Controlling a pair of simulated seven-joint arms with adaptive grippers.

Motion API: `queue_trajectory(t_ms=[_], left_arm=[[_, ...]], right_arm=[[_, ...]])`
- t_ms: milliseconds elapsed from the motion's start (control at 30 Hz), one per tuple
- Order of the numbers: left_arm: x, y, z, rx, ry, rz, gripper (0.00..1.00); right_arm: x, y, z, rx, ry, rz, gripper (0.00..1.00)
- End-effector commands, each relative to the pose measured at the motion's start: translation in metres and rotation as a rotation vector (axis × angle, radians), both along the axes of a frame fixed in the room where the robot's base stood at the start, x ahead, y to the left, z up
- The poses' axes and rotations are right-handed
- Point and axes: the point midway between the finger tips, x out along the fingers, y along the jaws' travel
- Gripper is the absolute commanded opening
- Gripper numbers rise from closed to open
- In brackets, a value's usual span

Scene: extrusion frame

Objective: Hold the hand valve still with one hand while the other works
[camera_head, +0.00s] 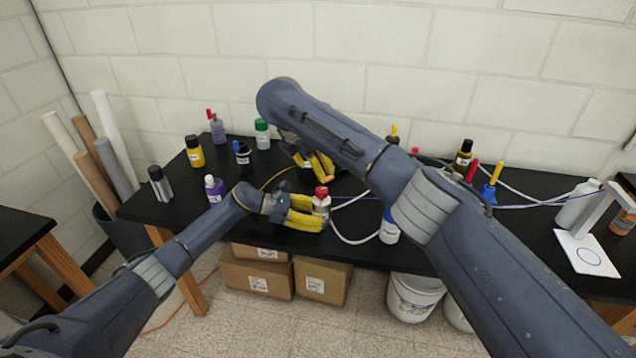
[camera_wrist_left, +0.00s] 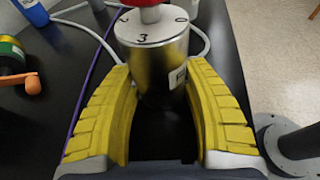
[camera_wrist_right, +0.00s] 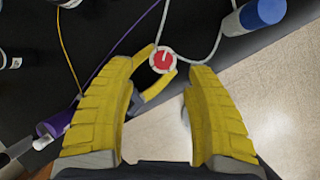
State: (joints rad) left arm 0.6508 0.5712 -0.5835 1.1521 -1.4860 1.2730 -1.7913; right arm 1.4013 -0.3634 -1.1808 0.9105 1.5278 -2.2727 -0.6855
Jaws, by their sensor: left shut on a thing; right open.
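The hand valve (camera_head: 321,204) is a silver cylinder with a red knob, near the front edge of the black table. White tubes run close to it. In the left wrist view the valve (camera_wrist_left: 160,60) has numbers on its top and sits upright between my yellow fingers. My left gripper (camera_head: 312,212) is shut on its body from the left. My right gripper (camera_head: 322,167) is open and empty, behind the valve in the head view. In the right wrist view the red knob (camera_wrist_right: 163,60) lies below and just beyond its open fingertips (camera_wrist_right: 157,75), apart from them.
A purple bottle (camera_head: 215,190) stands left of the valve and a blue-and-white bottle (camera_head: 389,230) to its right. Several more bottles line the back. A white stand (camera_head: 588,255) is at the right. My right arm hides part of the table. Boxes (camera_head: 323,281) stand on the floor.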

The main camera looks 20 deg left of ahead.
Motion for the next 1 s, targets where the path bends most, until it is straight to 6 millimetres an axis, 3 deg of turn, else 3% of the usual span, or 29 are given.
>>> queue_trajectory(t_ms=[300,567,767,1000], left_arm=[[0.000,0.000,0.000,0.000,0.000,0.000,0.33],[0.000,0.000,0.000,0.000,0.000,0.000,0.33],[0.000,0.000,0.000,0.000,0.000,0.000,0.33],[0.000,0.000,0.000,0.000,0.000,0.000,0.33]], right_arm=[[0.049,-0.031,-0.045,0.071,-0.233,0.103,0.54],[0.071,-0.051,-0.066,0.108,-0.459,0.254,0.54],[0.070,-0.063,-0.073,0.112,-0.641,0.406,0.54],[0.043,-0.072,-0.074,0.096,-0.863,0.621,0.54]])
